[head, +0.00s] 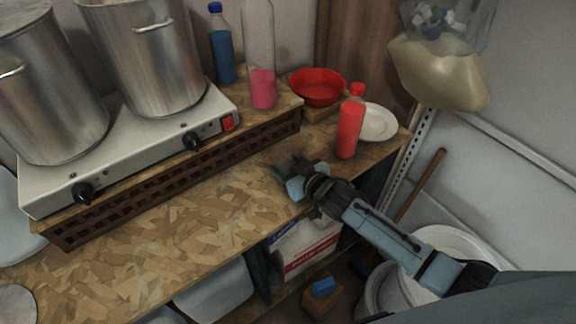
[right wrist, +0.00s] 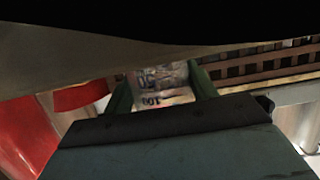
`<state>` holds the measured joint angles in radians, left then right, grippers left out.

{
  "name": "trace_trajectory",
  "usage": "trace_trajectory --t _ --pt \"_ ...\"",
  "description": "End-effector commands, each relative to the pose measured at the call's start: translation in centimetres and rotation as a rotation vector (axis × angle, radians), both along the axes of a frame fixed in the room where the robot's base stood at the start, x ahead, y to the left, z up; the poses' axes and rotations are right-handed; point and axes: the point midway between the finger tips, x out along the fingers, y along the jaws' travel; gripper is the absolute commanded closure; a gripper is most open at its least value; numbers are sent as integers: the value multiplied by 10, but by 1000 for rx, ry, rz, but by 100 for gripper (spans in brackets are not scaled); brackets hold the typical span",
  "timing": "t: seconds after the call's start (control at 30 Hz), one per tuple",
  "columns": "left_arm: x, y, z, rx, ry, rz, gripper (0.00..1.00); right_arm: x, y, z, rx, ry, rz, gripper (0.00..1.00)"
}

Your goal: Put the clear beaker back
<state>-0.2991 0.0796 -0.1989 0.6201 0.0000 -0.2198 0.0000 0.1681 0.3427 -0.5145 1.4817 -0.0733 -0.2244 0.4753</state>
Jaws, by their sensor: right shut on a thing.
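My right gripper (head: 290,173) is low over the chipboard worktop (head: 190,215), left of the red bottle (head: 350,125). In the right wrist view its two green fingers (right wrist: 162,90) are shut on the clear beaker (right wrist: 157,84), whose wall shows the marks 50 and 100. In the head view the beaker cannot be made out clearly at the gripper. I cannot tell whether the beaker touches the worktop. My left gripper is not in view.
A slatted brown rack (head: 175,175) runs behind the gripper, with a hotplate (head: 130,150) and steel pots. A red bowl (head: 318,87) and a white plate (head: 379,122) are at the back right. The front worktop is mostly clear.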

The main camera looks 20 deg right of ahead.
Motion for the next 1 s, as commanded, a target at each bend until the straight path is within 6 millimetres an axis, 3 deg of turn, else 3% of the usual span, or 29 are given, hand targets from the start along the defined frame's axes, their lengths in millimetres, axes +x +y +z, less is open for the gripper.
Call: trace_trajectory --t 0.27,0.3,0.43,0.8,1.0 --pt "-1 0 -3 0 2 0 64 0 0 -3 0 -1 0 68" --pt "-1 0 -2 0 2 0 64 0 0 -2 0 -1 0 38" --pt "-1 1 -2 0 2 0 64 0 0 -2 0 -1 0 21" --pt "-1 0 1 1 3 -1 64 -1 0 2 0 0 0 21" --pt "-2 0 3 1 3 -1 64 -26 -9 9 -1 1 1 21"
